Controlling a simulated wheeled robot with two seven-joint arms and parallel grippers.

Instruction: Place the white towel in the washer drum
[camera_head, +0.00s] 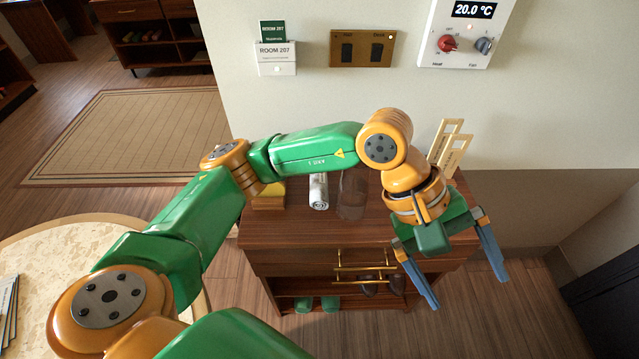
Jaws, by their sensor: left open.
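No washer drum can be made out in this view. My right gripper is not in view.
A clear glass container (352,193) stands beside the roll, with a yellow stack (268,196) to its left. Tan tags (452,148) stand behind my wrist. The cabinet has brass handles (364,273) and shoes below. A round pale table (40,250) is at left.

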